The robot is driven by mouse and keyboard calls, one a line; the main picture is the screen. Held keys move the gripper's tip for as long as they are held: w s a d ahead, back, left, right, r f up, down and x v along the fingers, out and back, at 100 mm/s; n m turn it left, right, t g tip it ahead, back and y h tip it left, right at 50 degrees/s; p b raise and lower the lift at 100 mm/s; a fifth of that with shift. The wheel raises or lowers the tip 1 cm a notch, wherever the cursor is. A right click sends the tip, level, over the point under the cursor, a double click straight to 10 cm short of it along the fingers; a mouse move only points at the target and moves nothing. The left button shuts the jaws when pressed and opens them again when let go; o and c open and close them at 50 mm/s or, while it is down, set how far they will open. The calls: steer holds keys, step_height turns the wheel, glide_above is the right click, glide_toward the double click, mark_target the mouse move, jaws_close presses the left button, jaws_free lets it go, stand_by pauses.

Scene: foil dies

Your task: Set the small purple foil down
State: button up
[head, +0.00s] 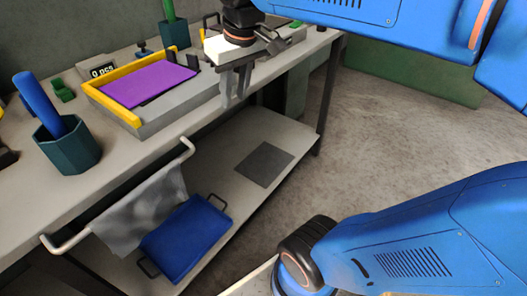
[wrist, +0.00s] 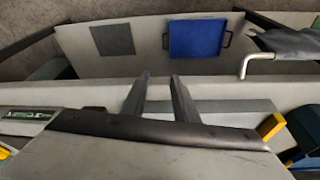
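A flat purple foil (head: 148,84) lies on a grey block (head: 178,113) with a raised yellow edge (head: 112,103) along its left and back sides. My gripper (head: 235,98) is to the right of the foil and apart from it, near the bench's front edge, with its fingers pointing down. In the wrist view my gripper's two fingers (wrist: 160,84) stand apart with nothing between them. The foil does not show in the wrist view.
A dark green pot (head: 68,150) with a blue handle stands at the bench's left. A small display (head: 102,70) sits behind the block. On the lower shelf are a blue tray (head: 187,240) and a grey square (head: 264,164). A grey cloth (head: 140,212) hangs from a white rail.

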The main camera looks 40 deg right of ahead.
steer(key=s+d+f+m+t, duration=0.1)
steer(key=s+f, duration=0.9)
steer(key=f, duration=0.3)
steer(key=shift+d+t, duration=0.15)
steer(key=shift+t, duration=0.15)
steer(key=o, duration=1.9)
steer(key=w+r, duration=0.2)
steer(key=r, duration=0.1)
steer(key=w+r, duration=0.1)
steer(key=r, duration=0.1)
steer(key=shift+w+a, duration=0.15)
steer(key=shift+a, duration=0.2)
steer(key=shift+c, duration=0.2)
steer(key=w+a+r+n+g, duration=0.15)
steer(key=w+a+r, duration=0.25)
steer(key=w+r, duration=0.5)
steer(key=w+a+r+n+g, duration=0.15)
steer(key=w+a+r, duration=0.25)
steer(key=w+r, duration=0.45)
steer(key=w+a+r+g, duration=0.2)
steer(key=w+a+r, duration=0.2)
steer(key=w+r, duration=0.5)
steer(key=f, duration=0.6)
steer(key=s+f, duration=0.1)
steer(key=f, duration=0.1)
steer(key=shift+a+f, duration=0.15)
steer(key=shift+f, duration=0.25)
